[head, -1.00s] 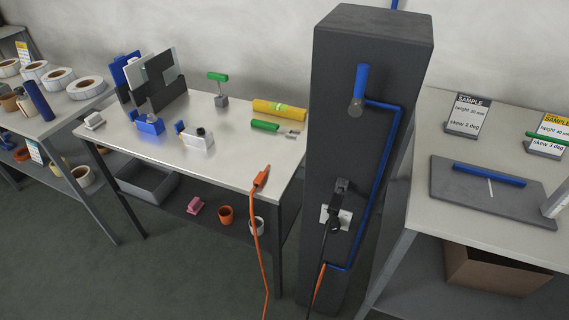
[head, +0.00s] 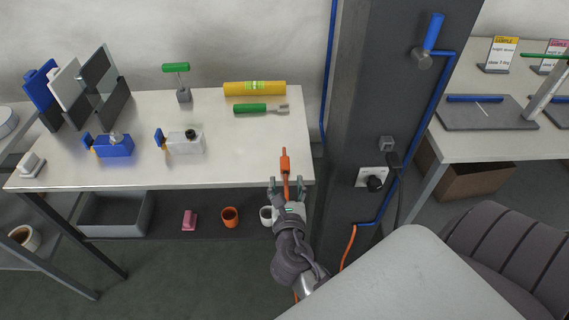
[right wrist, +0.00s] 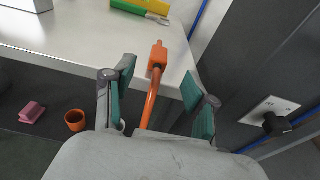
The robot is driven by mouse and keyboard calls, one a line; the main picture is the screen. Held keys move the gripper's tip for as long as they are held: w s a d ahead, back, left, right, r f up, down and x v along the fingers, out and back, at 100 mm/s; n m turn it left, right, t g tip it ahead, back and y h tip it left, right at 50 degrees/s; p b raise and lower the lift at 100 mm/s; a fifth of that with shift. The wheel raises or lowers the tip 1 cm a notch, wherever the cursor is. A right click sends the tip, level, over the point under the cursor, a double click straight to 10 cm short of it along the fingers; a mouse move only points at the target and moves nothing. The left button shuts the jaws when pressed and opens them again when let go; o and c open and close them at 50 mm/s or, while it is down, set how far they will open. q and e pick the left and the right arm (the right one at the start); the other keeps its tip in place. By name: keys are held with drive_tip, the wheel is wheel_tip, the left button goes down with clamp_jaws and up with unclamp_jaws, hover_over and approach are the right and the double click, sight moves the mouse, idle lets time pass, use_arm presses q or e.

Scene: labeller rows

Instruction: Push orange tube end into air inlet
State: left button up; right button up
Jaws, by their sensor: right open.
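The orange tube end (head: 285,163), a block with a thin tip, lies over the front edge of the table near its right corner. It also shows in the right wrist view (right wrist: 158,56), with its tube hanging down between my fingers. My right gripper (head: 286,186) is open just in front of the edge, its fingers on either side of the tube, apart from it. The fingers show in the right wrist view (right wrist: 159,80). A white device (head: 182,143) with a black knob and a blue device (head: 112,146) stand on the table. I cannot tell which part is the air inlet.
A dark pillar (head: 375,95) with a blue pipe, lever and plugged socket stands right of the table (head: 235,160). A green-handled tool (head: 262,108) and yellow roll (head: 255,88) lie at the back. The table's middle front is clear. Cups stand on the lower shelf.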

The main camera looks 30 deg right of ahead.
sight(285, 162)
drive_tip(key=x, duration=0.5)
drive_tip(key=shift+w+d+f, duration=0.1)
drive_tip(key=shift+w, duration=0.1)
drive_tip(key=shift+x, duration=2.7)
drive_tip(key=shift+c, duration=0.3)
clamp_jaws()
